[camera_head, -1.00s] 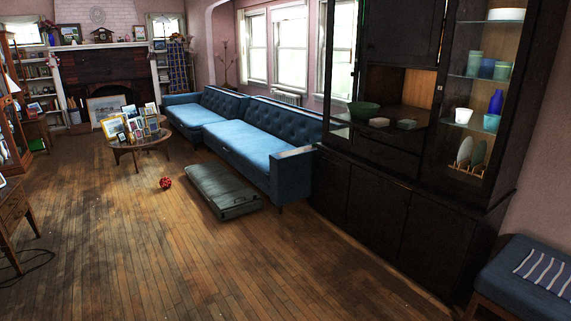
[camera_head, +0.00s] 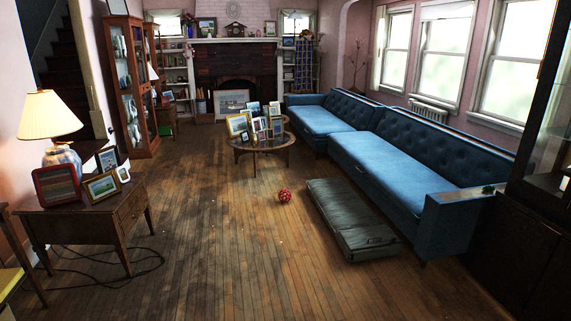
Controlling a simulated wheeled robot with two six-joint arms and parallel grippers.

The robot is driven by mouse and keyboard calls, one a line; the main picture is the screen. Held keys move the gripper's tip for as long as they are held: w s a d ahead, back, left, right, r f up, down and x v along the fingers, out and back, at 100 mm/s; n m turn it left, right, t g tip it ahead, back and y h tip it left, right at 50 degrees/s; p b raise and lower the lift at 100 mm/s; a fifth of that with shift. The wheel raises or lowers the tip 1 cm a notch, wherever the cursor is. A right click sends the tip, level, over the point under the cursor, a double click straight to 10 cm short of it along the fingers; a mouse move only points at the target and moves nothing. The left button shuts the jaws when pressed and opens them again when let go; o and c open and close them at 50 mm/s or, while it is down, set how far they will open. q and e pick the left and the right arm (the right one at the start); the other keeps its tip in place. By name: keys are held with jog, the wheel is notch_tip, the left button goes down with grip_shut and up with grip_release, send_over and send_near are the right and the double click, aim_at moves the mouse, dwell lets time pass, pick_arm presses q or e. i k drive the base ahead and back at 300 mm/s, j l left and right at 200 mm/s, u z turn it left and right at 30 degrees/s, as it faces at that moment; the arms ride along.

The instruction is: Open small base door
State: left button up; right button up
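The dark wood cabinet (camera_head: 545,130) stands at the right edge of the head view, cut off by the frame. Part of its dark base front (camera_head: 512,255) shows at the lower right, beside the end of the blue sofa. The base is in shadow, and I cannot make out separate doors or a handle on it. Neither of my grippers is in view.
The wood floor (camera_head: 225,270) is open in the middle. A dark flat case (camera_head: 350,218) and a red ball (camera_head: 284,195) lie on it. The blue sofa (camera_head: 400,165) runs along the right. A side table (camera_head: 100,215) with a lamp stands left, cables below.

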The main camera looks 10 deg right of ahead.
aim_at(516, 249)
jog(key=i+l+z, duration=0.15)
jog(key=i+z, duration=0.65)
jog(key=i, duration=0.2)
jog(key=i+j+z, duration=0.15)
jog(key=i+z, duration=0.25)
jog(key=i+j+z, duration=0.4)
jog(key=i, duration=0.15)
jog(key=i+l+z, duration=0.35)
jog(key=i, duration=0.2)
jog(key=i+l+z, duration=0.35)
jog(key=i, duration=0.2)
jog(key=i+z, duration=0.35)
jog(key=i, duration=0.2)
